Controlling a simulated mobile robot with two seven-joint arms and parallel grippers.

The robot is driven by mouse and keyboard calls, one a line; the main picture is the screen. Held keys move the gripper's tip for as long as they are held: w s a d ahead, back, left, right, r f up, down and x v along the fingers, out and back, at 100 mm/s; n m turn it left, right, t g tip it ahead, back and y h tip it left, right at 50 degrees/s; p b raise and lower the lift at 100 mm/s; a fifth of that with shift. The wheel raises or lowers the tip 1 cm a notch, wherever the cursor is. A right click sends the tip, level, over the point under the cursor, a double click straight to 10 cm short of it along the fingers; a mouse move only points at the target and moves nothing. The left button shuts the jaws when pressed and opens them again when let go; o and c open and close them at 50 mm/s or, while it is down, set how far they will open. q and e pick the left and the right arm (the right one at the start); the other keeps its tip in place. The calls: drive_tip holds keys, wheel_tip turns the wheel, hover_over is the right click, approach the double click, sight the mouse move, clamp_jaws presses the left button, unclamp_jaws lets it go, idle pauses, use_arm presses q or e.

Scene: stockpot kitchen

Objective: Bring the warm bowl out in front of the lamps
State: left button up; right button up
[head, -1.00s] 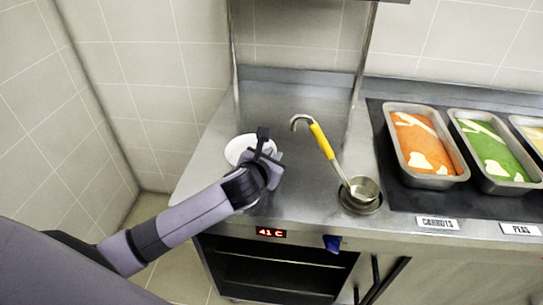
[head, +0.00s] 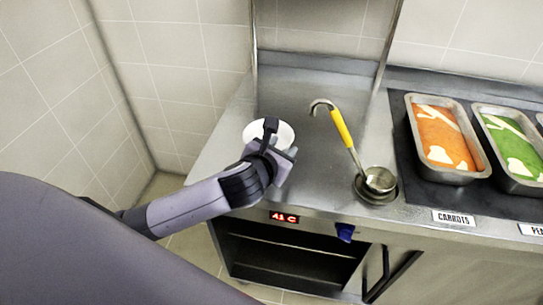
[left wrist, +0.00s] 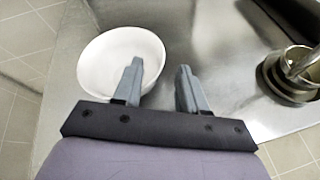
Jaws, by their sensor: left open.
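The white bowl (head: 286,131) stands on the left part of the steel counter, partly hidden by my left gripper (head: 277,144) in the head view. In the left wrist view the bowl (left wrist: 105,62) looks empty. My left gripper (left wrist: 160,80) is open there. Its left finger overlaps the inside of the bowl near the right rim, and its right finger is outside over bare counter, so the rim passes between them. I cannot tell whether a finger touches it. The lamps are out of view; only upright posts (head: 386,50) show. My right gripper is not in view.
A yellow-handled ladle (head: 342,128) stands in a round holder (head: 376,190) right of the bowl. Trays of carrots (head: 441,140) and peas (head: 508,150) are farther right. A display (head: 284,217) on the counter front reads 41 C. Counter between bowl and ladle is clear.

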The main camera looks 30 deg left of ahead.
use_arm(q)
drive_tip(key=v, duration=0.6)
idle(0.5)
drive_tip(key=shift+s+f+n, duration=0.35)
drive_tip(key=shift+s+n, duration=0.05)
drive_tip(key=shift+n, duration=0.4)
drive_tip(key=s+a+f+n+g, duration=0.1)
drive_tip(key=s+f+n+g, duration=0.25)
drive_tip(key=s+n, duration=0.55)
drive_tip(key=s+a+f+n+g+h, duration=0.1)
drive_tip(key=s+f+n+g, duration=0.3)
drive_tip(key=n, duration=1)
drive_tip(key=s+a+f+n+g, duration=0.15)
drive_tip(key=s+f+n, duration=0.25)
drive_tip(key=s+n, duration=0.6)
drive_tip(key=w+d+f+t+h, duration=0.1)
drive_tip(key=w+d+f+t, duration=0.1)
drive_tip(key=w+f+t, duration=0.1)
drive_tip(key=w+d+f+n+t+h, duration=0.1)
drive_tip(key=w+f+t, duration=0.2)
drive_tip(key=f, duration=0.3)
drive_tip(key=shift+w+d, duration=0.4)
drive_tip(key=shift+w, duration=0.4)
